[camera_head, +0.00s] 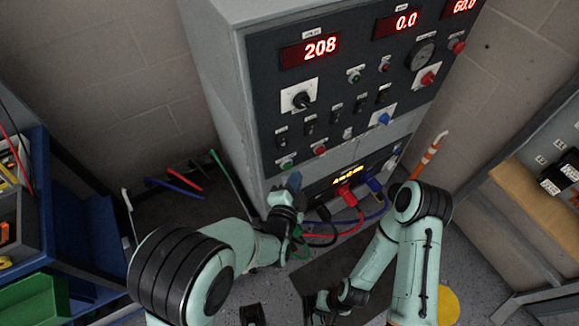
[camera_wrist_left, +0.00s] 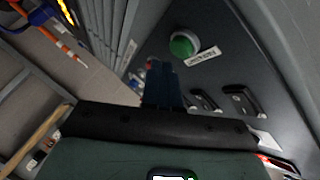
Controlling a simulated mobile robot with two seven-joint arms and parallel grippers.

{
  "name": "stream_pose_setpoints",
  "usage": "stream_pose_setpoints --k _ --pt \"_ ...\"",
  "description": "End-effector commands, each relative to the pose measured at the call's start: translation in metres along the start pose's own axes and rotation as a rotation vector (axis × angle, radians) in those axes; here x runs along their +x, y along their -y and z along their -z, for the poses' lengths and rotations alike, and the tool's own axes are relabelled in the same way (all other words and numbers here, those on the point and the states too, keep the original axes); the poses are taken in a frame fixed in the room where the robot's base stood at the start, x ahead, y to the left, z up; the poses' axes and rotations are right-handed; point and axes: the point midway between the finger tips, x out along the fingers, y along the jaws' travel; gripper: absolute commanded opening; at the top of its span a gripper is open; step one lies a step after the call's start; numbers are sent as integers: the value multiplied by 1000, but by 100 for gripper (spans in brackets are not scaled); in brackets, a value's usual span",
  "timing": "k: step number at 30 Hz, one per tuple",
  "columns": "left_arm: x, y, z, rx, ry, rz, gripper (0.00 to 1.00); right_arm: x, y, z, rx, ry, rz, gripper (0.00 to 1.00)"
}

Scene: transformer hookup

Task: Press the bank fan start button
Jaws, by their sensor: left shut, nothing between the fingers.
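A control cabinet panel (camera_head: 262,90) carries several buttons. A green button (camera_head: 286,163) sits at its lower left, beside a red button (camera_head: 319,150). In the left wrist view a round green button (camera_wrist_left: 184,45) shows just beyond my fingertips, with a white label whose text is too small to read. My left gripper (camera_head: 293,181) is shut and empty, its blue fingers pointing at the panel a little below the lower green button. The fingers also show in the left wrist view (camera_wrist_left: 163,82), apart from the button. My right gripper (camera_head: 322,304) is low at the bottom; its fingers are unclear.
Black switches (camera_head: 309,126) and a rotary knob (camera_head: 302,99) are above the lower buttons. Red and blue plugs with cables (camera_head: 346,194) hang below the panel. A blue shelf (camera_head: 55,200) with bins stands left, a bench (camera_head: 540,190) right.

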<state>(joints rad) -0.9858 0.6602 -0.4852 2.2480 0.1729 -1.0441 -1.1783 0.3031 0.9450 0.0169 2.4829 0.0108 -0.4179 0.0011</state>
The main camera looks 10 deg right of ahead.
Motion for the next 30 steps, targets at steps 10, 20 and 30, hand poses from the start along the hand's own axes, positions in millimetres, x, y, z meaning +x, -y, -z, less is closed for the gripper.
stream_pose_setpoints --k 10,20,30 --pt "0 0 0 0 0 0 0 0 0 0 0 0 0 0" --pt "3 2 -2 0 0 1 0 1 0 0 0 0 0 0" --pt "6 5 -5 0 0 0 0 1 0 0 0 0 0 0"
